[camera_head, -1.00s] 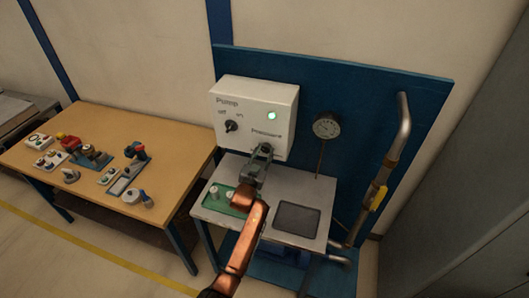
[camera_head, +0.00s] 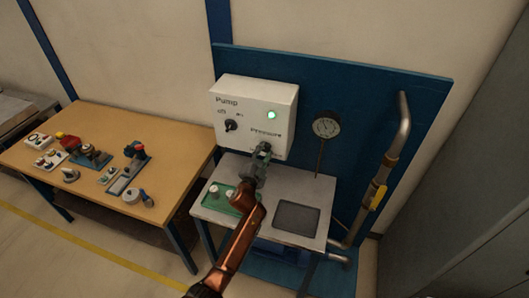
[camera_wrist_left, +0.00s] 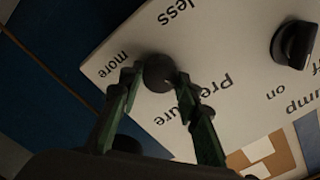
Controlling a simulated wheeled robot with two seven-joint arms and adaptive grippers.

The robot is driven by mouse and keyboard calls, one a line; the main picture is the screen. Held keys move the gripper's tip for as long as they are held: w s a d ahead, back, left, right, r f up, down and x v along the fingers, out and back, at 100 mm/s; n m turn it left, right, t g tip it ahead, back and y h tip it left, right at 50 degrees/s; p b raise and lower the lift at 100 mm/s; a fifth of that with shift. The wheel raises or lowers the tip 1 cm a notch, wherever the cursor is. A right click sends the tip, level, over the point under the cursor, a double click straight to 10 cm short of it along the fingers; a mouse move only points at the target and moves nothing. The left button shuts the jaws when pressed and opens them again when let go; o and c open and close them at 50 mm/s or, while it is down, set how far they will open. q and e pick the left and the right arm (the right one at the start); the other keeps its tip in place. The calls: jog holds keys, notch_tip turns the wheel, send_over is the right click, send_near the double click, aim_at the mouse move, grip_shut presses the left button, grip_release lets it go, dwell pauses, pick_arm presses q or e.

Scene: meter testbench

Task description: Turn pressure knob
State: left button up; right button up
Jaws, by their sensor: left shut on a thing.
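My left gripper (camera_head: 264,149) is at the lower right of the box front, just below the "Pressure" label. In the wrist view my left gripper (camera_wrist_left: 158,80) has its two fingers shut on the pressure knob, one on each side. The knob is mostly hidden by the gripper in the head view. My right gripper is not in view.
A pump knob (camera_head: 231,126) and a lit green lamp (camera_head: 271,115) are on the box. A round gauge (camera_head: 326,125) stands to its right. A green tray (camera_head: 239,207) lies beneath my arm. A pipe with a yellow handle (camera_head: 378,197) runs at the right.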

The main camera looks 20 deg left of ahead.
pick_arm(q)
jog(key=shift+m, duration=0.3)
jog(key=o, duration=1.2)
jog(key=shift+c, duration=0.2)
jog(key=shift+s, duration=0.1)
jog(key=s, duration=1.2)
jog(key=shift+a, duration=0.15)
